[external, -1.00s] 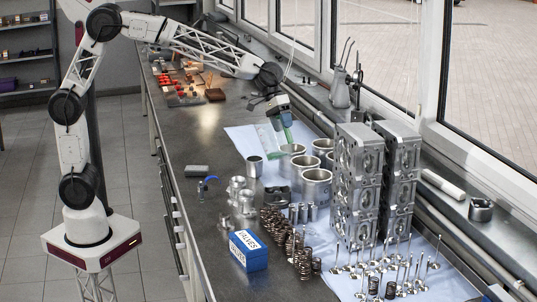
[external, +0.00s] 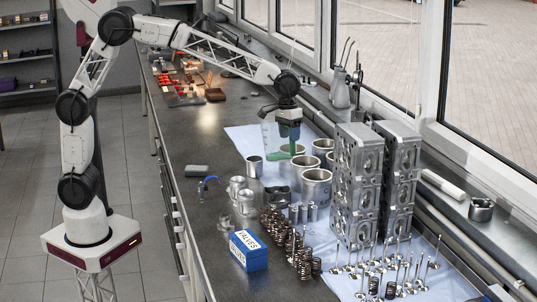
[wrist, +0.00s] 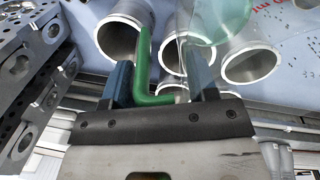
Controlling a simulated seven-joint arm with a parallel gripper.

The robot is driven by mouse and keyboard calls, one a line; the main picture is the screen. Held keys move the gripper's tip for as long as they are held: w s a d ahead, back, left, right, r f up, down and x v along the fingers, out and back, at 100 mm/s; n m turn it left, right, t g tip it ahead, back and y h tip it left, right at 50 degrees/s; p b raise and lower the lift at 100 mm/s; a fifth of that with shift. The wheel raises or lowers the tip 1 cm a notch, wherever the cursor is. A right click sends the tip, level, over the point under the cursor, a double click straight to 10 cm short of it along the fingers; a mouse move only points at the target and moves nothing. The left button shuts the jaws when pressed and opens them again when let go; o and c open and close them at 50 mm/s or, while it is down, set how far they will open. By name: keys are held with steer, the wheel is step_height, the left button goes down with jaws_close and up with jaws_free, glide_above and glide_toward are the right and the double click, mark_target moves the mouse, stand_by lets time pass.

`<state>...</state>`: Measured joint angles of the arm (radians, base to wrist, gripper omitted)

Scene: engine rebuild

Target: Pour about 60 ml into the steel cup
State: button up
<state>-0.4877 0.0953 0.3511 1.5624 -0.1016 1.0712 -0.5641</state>
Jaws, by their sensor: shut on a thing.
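My gripper (external: 288,124) is shut on the green handle of a clear jug (external: 268,137). It holds the jug in the air over the bench, in front of the metal cylinders. In the wrist view the green handle (wrist: 152,98) lies between the fingers of my gripper (wrist: 163,85). A round green patch, perhaps liquid in the jug (wrist: 215,20), shows at the top. A small steel cup (external: 254,167) appears to stand on the bench by the cloth's left edge, below and left of the jug. The cup's inside is not clear.
Several wide metal cylinders (external: 317,186) stand on the pale cloth (external: 247,137) close under the jug. Tall grey cylinder heads (external: 357,190) stand to the right. A blue box (external: 248,250), springs and valves lie nearer the camera. The bench at left is mostly clear.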

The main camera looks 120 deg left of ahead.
steer(key=shift+w+d+f+g+y, duration=0.15)
steer(key=shift+w+g+y, duration=0.25)
steer(key=shift+g, duration=0.3)
